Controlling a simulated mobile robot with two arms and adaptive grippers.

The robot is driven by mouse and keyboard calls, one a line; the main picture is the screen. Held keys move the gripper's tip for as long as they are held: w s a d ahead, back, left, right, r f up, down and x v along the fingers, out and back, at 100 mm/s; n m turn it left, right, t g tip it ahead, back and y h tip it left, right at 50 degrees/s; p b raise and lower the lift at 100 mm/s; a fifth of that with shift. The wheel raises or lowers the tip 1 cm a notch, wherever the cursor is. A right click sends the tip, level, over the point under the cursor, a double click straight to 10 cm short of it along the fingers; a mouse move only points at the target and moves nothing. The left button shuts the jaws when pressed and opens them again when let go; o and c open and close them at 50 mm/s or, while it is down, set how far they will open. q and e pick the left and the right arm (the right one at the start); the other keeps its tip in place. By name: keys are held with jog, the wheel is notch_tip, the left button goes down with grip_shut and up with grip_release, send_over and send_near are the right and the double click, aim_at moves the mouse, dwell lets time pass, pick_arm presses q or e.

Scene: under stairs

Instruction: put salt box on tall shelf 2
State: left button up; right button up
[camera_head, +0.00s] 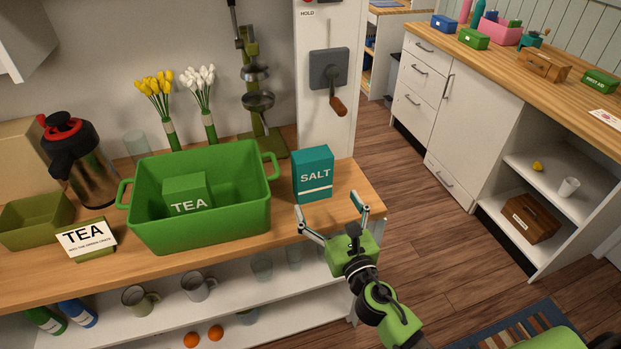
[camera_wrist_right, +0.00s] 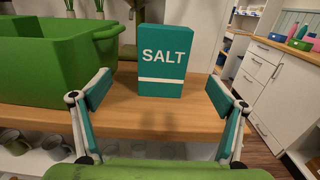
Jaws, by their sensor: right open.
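The teal salt box (camera_head: 313,174) stands upright on the wooden counter, near its right end, just right of a green crate. It also shows in the right wrist view (camera_wrist_right: 163,62), centred ahead of the fingers. My right gripper (camera_head: 333,214) is open and empty in front of the box, with a finger toward each side and a gap to the box. In the right wrist view the right gripper (camera_wrist_right: 158,96) shows its teal pads wide apart. My left gripper is not in view. I cannot tell which shelf is tall shelf 2.
The green crate (camera_head: 200,233) holds a TEA box (camera_head: 187,194). A TEA sign (camera_head: 86,238), a flask (camera_head: 81,160), flowers and a juicer (camera_head: 258,101) share the counter. A shelf below holds mugs. A white cabinet (camera_head: 465,119) with open shelves stands right, across clear wooden floor.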

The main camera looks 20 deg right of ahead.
aim_at(316, 176)
jog(key=w, duration=0.7)
jog(key=shift+a+p, duration=0.1)
jog(key=shift+p, duration=0.2)
jog(key=shift+w, duration=0.7)
jog(key=w, duration=0.5)
jog(key=shift+d+f, duration=0.1)
jog(key=shift+d, duration=0.1)
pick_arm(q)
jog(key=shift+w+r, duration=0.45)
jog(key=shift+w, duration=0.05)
pick_arm(e)
jog(key=shift+s, duration=0.1)
jog(key=shift+c, duration=0.4)
jog(key=c, duration=1.5)
